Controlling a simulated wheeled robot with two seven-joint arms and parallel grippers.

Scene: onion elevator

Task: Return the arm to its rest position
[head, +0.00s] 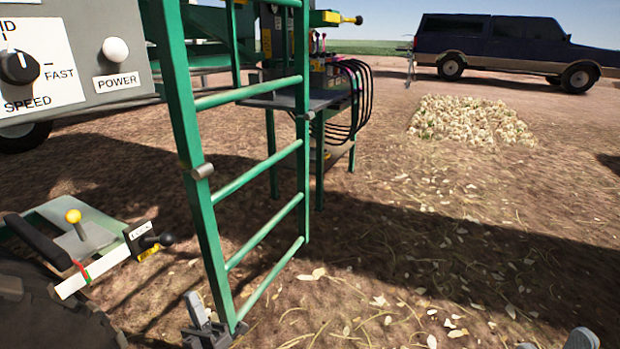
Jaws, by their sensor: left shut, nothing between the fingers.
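My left gripper (198,308) shows at the bottom, left of centre, low beside the foot of the green ladder (182,120). Its grey fingers are together with nothing between them. In the picture it overlaps the ladder's lower end; I cannot tell whether it touches. A grey part of my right gripper (580,339) just enters at the bottom right edge. Its fingers are mostly cut off, so its opening does not show. The rest of both arms is out of view.
A grey control box (122,18) with a speed knob (18,67) and white power button (116,49) is upper left. Below are a yellow-knobbed lever (73,216) and a black-knobbed lever (165,239). An onion pile (470,118) and dark truck (500,42) stand beyond open dirt.

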